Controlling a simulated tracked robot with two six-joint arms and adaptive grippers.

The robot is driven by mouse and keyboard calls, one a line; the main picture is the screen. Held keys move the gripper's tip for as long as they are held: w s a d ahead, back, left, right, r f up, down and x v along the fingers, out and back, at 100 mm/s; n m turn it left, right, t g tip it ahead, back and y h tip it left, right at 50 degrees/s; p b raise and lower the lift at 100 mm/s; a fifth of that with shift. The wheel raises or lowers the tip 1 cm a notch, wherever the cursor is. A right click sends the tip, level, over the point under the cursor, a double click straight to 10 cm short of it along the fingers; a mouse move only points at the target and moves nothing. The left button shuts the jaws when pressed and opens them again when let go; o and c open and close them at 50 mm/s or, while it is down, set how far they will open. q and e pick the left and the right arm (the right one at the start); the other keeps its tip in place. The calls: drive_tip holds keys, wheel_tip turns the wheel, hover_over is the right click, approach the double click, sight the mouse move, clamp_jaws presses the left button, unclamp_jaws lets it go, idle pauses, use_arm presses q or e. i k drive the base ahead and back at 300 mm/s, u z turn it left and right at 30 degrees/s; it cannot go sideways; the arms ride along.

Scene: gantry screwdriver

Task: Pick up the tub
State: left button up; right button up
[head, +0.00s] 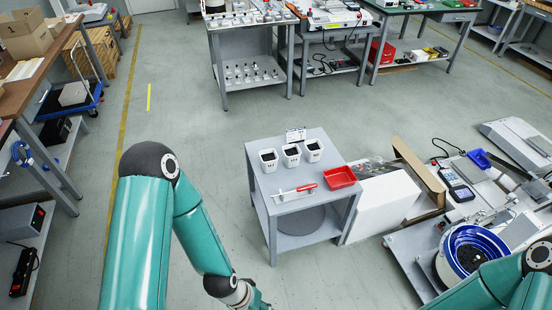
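A small red open tub (340,177) sits on the right side of a small grey table (318,203) in the middle of the view. It looks empty. My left arm comes in from the lower left, and its gripper (258,301) is at the bottom edge, in front of and below the table, well away from the tub. The gripper is partly cut off by the frame, so its fingers do not show clearly. My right arm shows only at the lower right corner; its gripper is out of the frame.
Three white pots with dark contents (291,155) stand along the table's back, near a small label card (296,134). A red-handled tool (306,187) lies left of the tub. A white box (383,203) stands right of the table. A blue bowl feeder (478,246) is further right.

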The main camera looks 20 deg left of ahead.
sight(292, 153)
drive_tip(key=i, duration=1)
drive_tip(key=u, duration=0.05)
